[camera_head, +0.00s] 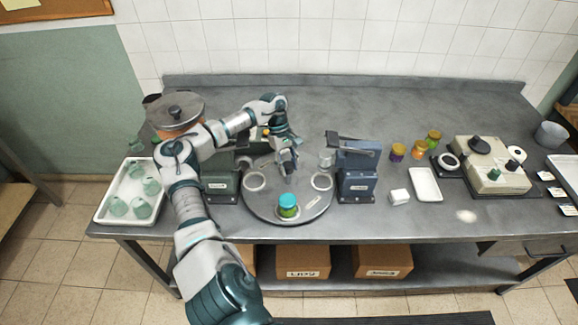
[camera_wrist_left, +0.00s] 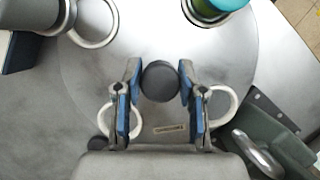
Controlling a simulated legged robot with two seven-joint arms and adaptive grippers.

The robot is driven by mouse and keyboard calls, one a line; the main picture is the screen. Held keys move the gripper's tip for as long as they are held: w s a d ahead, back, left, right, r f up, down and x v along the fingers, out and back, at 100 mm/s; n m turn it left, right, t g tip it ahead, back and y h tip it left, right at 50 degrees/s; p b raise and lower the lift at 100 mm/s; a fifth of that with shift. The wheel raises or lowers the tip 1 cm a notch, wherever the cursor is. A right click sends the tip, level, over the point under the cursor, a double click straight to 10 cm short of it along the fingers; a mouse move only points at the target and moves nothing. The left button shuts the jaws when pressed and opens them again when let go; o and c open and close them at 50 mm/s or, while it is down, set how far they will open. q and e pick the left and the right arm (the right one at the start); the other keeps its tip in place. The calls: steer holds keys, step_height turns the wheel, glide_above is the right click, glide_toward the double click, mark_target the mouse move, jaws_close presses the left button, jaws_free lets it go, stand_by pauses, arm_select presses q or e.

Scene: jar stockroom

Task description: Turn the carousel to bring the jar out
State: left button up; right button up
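The carousel (camera_head: 298,184) is a round grey metal disc on the bench with several pale rings on it. A jar (camera_head: 288,204) with a teal lid and green contents stands upright in its front ring; it also shows at the top right of the left wrist view (camera_wrist_left: 217,5). My left gripper (camera_head: 287,164) is low over the disc. In the left wrist view, its open blue-padded fingers (camera_wrist_left: 160,100) are on either side of a dark round knob (camera_wrist_left: 160,80), with small gaps visible. The knob is not clear in the head view. My right gripper is not in view.
A blue stand (camera_head: 358,172) and a dark green stand (camera_head: 222,180) flank the disc. A clear glass (camera_head: 325,160) stands by the blue stand. A white tray (camera_head: 104,205) of pale green items is at left. Small jars (camera_head: 418,150) and a beige device (camera_head: 490,165) stand at right.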

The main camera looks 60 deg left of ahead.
arm_select(q)
steer(key=o, duration=0.4)
steer(key=shift+w+a+r, duration=0.1)
steer(key=shift+a+r, duration=0.05)
steer(key=shift+r, duration=0.05)
steer(key=shift+f, duration=0.2)
steer(key=shift+a, duration=0.1)
steer(key=v, duration=0.7)
steer(key=shift+a, duration=0.25)
steer(key=shift+r, duration=0.1)
steer(key=shift+d, duration=0.1)
